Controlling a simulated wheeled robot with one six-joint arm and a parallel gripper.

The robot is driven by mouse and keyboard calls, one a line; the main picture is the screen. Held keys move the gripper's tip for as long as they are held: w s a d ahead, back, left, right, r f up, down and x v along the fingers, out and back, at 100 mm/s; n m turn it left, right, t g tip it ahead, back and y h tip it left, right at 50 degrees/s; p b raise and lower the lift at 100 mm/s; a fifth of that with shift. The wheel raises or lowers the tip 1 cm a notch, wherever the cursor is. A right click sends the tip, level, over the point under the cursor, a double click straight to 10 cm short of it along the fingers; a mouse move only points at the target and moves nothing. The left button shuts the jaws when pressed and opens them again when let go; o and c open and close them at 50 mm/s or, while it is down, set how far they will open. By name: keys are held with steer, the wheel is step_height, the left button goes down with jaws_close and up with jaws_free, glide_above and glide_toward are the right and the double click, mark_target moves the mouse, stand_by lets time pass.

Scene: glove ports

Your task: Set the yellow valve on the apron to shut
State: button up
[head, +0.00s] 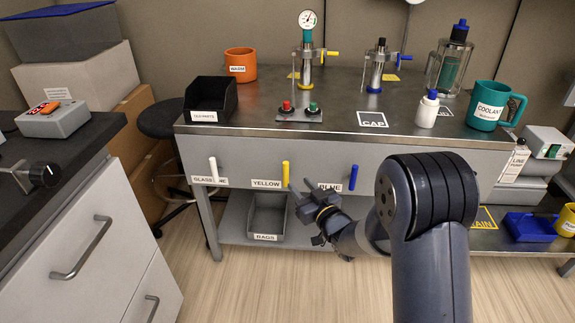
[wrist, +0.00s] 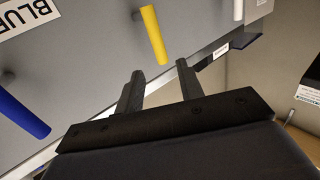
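The yellow valve handle (head: 286,174) stands upright on the grey apron (head: 245,160), beside the YELLOW label (head: 267,184). In the wrist view the yellow handle (wrist: 153,35) shows just beyond my fingertips, its near end lined up with the gap between them. My gripper (head: 300,187) is open and empty, slightly right of and below the handle in the head view. Both spread fingers also show in the wrist view (wrist: 160,71). I see no clear contact with the handle. No open or shut marking is readable near it.
A white handle (head: 213,168) is left of the yellow one and a blue handle (head: 353,177) right of it; the blue handle (wrist: 22,113) is close in the wrist view. A grey RAGS bin (head: 267,215) sits on the shelf below. The steel bench top (head: 350,90) overhangs above.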

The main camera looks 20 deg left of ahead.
mark_target(287, 171)
steer(key=b+x, duration=0.1)
steer(key=x, duration=0.8)
steer(key=shift+w+a+b, duration=0.2)
steer(key=shift+b, duration=0.1)
steer(key=shift+c, duration=0.6)
jaws_close()
